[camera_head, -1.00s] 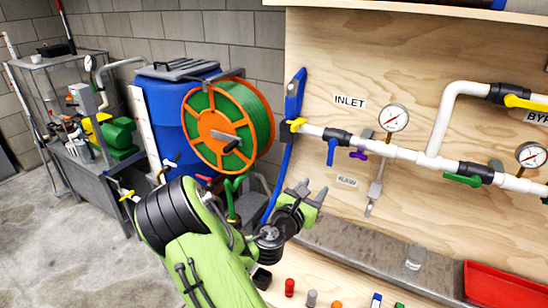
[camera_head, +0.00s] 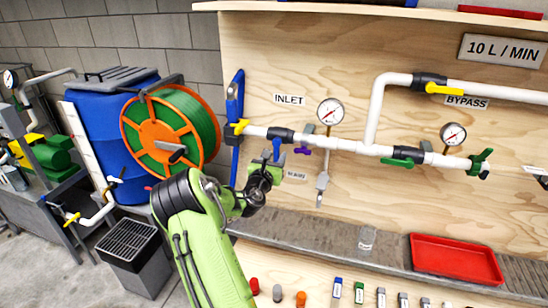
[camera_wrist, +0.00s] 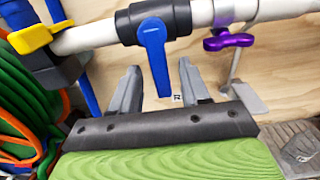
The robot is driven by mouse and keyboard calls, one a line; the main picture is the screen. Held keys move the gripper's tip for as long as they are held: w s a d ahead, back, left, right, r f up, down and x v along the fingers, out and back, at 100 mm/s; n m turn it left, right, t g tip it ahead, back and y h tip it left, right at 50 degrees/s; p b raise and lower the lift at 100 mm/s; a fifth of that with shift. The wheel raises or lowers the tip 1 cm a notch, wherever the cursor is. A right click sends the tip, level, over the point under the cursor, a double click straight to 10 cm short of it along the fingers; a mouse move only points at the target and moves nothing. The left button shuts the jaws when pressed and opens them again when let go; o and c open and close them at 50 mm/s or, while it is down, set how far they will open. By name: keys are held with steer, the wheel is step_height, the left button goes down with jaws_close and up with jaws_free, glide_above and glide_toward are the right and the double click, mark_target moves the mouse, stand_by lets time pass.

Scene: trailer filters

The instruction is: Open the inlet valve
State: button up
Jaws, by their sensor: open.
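The inlet valve has a blue lever handle (camera_head: 276,149) on a black valve body (camera_head: 280,135) in the white pipe, below the INLET label (camera_head: 290,99). The lever hangs down, across the pipe. In the wrist view the blue lever (camera_wrist: 155,55) points down between the two grey fingers of my gripper (camera_wrist: 160,90). My gripper (camera_head: 272,160) is open, just below and in front of the valve. I cannot tell whether a finger touches the lever.
A yellow handle (camera_head: 239,127) sits left of the valve, and a purple handle (camera_head: 302,151) and a gauge (camera_head: 330,111) sit right. A green hose reel (camera_head: 188,125) stands left. Below are a grey ledge (camera_head: 310,229) and a red tray (camera_head: 455,262).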

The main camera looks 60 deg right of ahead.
jaws_close()
